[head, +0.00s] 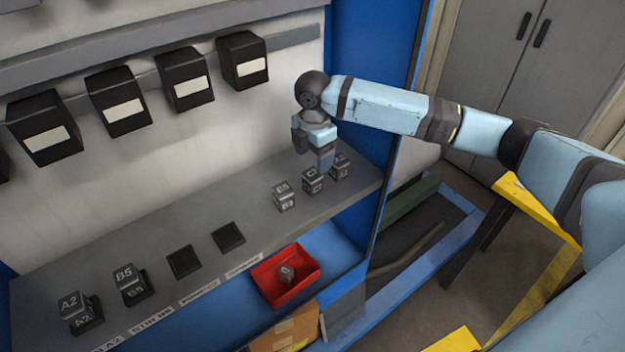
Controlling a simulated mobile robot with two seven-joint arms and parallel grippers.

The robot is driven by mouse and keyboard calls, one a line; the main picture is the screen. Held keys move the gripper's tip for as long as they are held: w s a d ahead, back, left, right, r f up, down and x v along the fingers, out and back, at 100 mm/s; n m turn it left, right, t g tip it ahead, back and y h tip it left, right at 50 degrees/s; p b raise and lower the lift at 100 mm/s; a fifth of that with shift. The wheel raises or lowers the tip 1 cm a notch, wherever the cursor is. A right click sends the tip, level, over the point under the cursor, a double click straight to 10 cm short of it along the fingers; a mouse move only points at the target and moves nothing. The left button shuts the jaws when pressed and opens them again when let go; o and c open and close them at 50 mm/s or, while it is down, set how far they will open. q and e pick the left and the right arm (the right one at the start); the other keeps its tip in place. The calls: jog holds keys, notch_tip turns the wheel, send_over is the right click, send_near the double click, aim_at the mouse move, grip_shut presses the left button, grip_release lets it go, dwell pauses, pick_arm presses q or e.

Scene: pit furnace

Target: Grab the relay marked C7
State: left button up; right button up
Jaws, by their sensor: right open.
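Three small dark relays with white marks stand in a group at the right of the grey shelf. The middle relay (312,181) has a mark that seems to begin with C; the rest is too small to read. The left relay (284,196) seems to start with B, and the right relay (341,168) seems to start with A. My right gripper (324,162) is open, pointing down just above and behind the middle and right relays. It partly overlaps them in view; I cannot tell whether it touches. My left gripper is not in view.
Relays A2 (76,308) and B5 (129,279) sit at the shelf's left, beside two empty dark sockets (184,262). A red bin (268,297) below the shelf edge holds another relay (286,274). Black boxes (118,103) hang on the back wall. A blue cabinet side (376,60) stands at right.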

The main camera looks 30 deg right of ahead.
aim_at(313, 172)
jog(key=shift+a+f+p, duration=0.1)
jog(key=shift+f+p, duration=0.5)
jog(key=shift+f, duration=2.4)
jog(key=c, duration=1)
jog(key=shift+r, duration=0.1)
jog(key=shift+c, duration=0.2)
